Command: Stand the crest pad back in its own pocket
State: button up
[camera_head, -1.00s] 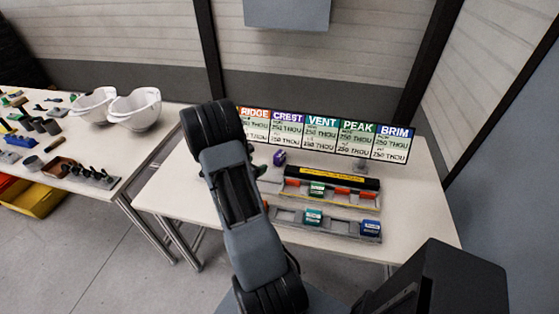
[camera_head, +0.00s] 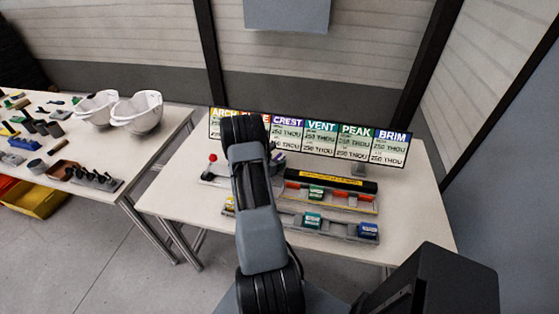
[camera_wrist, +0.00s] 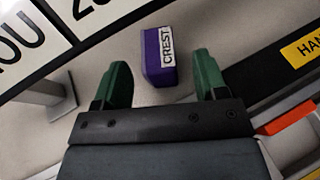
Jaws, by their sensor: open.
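The crest pad is a purple block with a white label reading CREST. It stands on the pale table in the wrist view (camera_wrist: 153,58), ahead of my gripper (camera_wrist: 161,72). My gripper's two green fingers are apart, with the pad centred beyond the gap and nothing held. In the head view a small purple part of the pad (camera_head: 279,158) shows just right of my arm, which hides my fingers. The front rack (camera_head: 342,231) has pockets, with a teal pad (camera_head: 312,220) and a blue pad (camera_head: 368,230) in it. I cannot tell which pocket is the crest pad's.
A black bar with a yellow label (camera_head: 335,180) lies behind a row holding a green pad (camera_head: 316,191). A sign board (camera_head: 388,148) stands behind. A red-knobbed lever (camera_head: 212,158) is left of my arm. White helmet shells (camera_head: 138,112) sit on the left table.

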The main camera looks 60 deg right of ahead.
jog(key=shift+x, duration=1)
jog(key=shift+c, duration=0.4)
jog(key=c, duration=1)
jog(key=shift+a+r, duration=0.1)
